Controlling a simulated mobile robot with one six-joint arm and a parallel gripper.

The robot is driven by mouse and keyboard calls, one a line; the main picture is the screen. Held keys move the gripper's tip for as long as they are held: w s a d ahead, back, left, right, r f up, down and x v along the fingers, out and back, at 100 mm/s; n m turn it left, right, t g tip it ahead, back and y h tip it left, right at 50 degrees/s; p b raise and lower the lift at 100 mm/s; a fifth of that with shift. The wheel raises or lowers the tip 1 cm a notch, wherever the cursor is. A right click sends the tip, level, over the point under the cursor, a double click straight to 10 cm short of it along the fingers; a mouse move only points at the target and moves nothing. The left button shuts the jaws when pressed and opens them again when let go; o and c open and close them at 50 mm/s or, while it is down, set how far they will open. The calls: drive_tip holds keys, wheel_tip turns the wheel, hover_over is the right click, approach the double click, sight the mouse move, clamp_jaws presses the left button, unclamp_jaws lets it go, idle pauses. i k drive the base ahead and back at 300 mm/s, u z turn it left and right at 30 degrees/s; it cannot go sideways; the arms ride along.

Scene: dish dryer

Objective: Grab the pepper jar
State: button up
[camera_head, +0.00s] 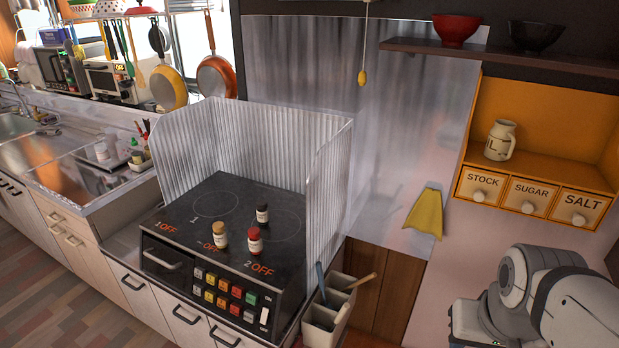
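Three small jars stand upright on the black stovetop (181,214). One has a black cap and a dark body with a pale label (262,216). One has a tan cap and a pale label (220,237). One has a red cap and a pale label (254,242). The labels are too small to read, so I cannot tell for sure which is the pepper jar. My white arm shows at the lower right, well apart from the jars. My gripper is not in view.
A corrugated metal splash guard (265,145) encloses the stove's back and sides. A utensil bin (340,300) hangs at its front right. An orange shelf unit (540,150) holds a white oil jug (501,141). The sink (25,150) is at the left.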

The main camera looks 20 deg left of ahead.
sight(262, 211)
drive_tip(key=i, duration=0.85)
drive_tip(key=u, duration=2)
drive_tip(key=i, duration=0.5)
drive_tip(key=z, duration=0.15)
